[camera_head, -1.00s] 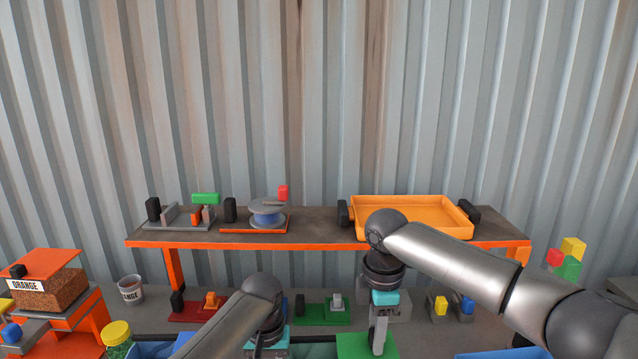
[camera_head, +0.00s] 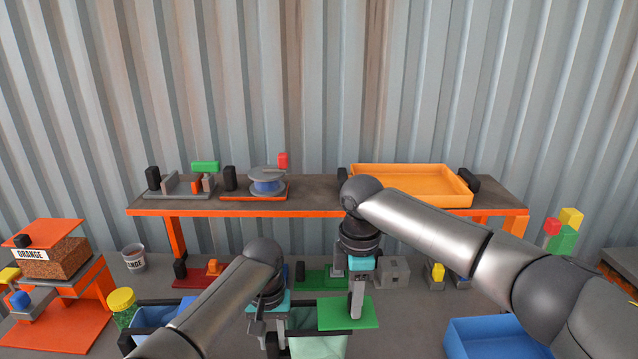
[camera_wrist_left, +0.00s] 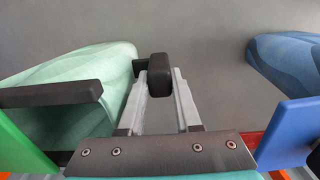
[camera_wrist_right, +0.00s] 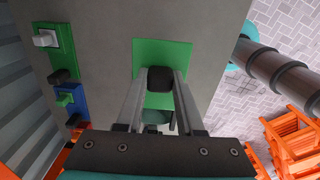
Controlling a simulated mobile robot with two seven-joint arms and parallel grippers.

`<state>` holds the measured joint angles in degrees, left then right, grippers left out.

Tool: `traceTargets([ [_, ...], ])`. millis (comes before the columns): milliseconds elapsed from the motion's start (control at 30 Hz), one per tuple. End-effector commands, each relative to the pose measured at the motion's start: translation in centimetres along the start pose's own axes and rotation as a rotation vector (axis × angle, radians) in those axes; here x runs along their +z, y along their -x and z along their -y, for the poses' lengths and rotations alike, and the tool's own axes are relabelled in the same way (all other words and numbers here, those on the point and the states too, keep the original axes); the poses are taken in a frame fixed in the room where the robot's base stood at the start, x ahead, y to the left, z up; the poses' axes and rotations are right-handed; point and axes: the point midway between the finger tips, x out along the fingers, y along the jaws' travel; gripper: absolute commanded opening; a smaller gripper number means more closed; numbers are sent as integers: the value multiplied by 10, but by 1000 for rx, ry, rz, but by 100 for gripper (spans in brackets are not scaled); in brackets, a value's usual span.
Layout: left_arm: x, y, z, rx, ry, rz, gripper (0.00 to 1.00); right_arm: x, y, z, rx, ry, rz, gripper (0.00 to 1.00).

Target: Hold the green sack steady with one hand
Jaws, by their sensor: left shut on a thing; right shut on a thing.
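The pale green sack (camera_head: 320,346) hangs in a dark frame at the bottom of the head view; it also fills the left of the left wrist view (camera_wrist_left: 95,85). My left gripper (camera_head: 272,336) is at the sack's left edge, shut on a black grip (camera_wrist_left: 157,75) beside the sack. My right gripper (camera_head: 356,312) is shut on a black knob (camera_wrist_right: 160,78) on a flat green plate (camera_head: 335,314). The plate is over or just behind the sack; the exact gap is unclear. Much of the sack is hidden by the plate and lies below the picture.
A blue sack (camera_wrist_left: 290,60) is right of my left gripper in its wrist view. A blue bin (camera_head: 490,338) stands at right. A jar with yellow lid (camera_head: 122,304) and the ORANGE dispenser (camera_head: 55,262) are at left. An orange-edged shelf (camera_head: 320,208) stands behind.

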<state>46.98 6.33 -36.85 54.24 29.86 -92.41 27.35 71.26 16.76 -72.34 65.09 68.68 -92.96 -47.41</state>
Motion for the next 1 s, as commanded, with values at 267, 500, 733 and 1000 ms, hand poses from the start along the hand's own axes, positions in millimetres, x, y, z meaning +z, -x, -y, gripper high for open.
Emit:
traceTargets([
  [267,1,-1,-1,0,-2,3,0,-17,0,0,0,3,-5,0],
  [500,1,-1,-1,1,-2,3,0,-28,0,0,0,3,-5,0],
  [733,1,-1,-1,1,-2,3,0,-40,0,1,0,3,-4,0],
  [1000,1,-1,-1,1,-3,3,0,-54,0,1,0,3,-5,0],
])
